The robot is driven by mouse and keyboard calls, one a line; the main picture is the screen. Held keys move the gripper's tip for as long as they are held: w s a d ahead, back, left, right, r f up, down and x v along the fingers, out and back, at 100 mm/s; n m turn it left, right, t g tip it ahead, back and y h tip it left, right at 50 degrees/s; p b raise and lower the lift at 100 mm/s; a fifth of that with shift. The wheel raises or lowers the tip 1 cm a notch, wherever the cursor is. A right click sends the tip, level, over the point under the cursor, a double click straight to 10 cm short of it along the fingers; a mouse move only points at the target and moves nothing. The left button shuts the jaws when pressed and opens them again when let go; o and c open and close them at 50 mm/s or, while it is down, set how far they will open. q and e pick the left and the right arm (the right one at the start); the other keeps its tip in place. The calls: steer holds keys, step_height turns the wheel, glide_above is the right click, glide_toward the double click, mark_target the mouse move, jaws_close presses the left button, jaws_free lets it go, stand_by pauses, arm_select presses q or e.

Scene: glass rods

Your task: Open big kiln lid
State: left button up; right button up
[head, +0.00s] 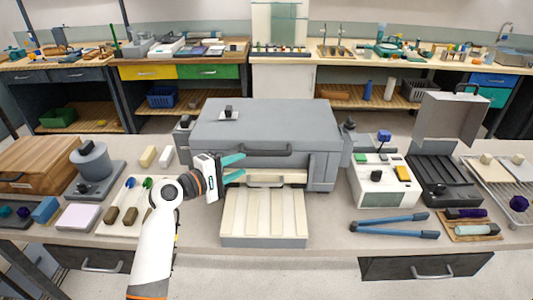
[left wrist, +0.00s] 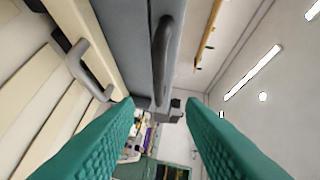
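The big kiln (head: 322,172) is a grey box in the middle of the bench. Its grey lid (head: 255,122) lies flat and shut on top, with a dark bar handle (head: 265,152) across the front edge. In the left wrist view the handle (left wrist: 163,60) stands ahead, above the space between the fingers. My left gripper (head: 233,169) is open and empty, with teal fingers apart, in front of the kiln's left front side. It is left of the handle and apart from it. In the left wrist view the left gripper (left wrist: 160,120) frames nothing between its fingers. My right gripper is not in view.
A cream grooved slab (head: 263,222) lies before the kiln, with a pale handle (left wrist: 90,65) beside my fingers in the left wrist view. A white control box (head: 383,187) and blue tongs (head: 395,223) are right. A grey round pot (head: 91,163) is left.

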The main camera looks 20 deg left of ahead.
mark_target(264, 154)
arm_select(q)
steer(key=p+x, duration=0.2)
steer(key=x, duration=0.7)
steer(key=shift+w+d, duration=0.15)
steer(key=shift+d, duration=0.1)
steer(key=shift+x, duration=0.85)
steer(key=shift+f, duration=0.2)
jaws_close()
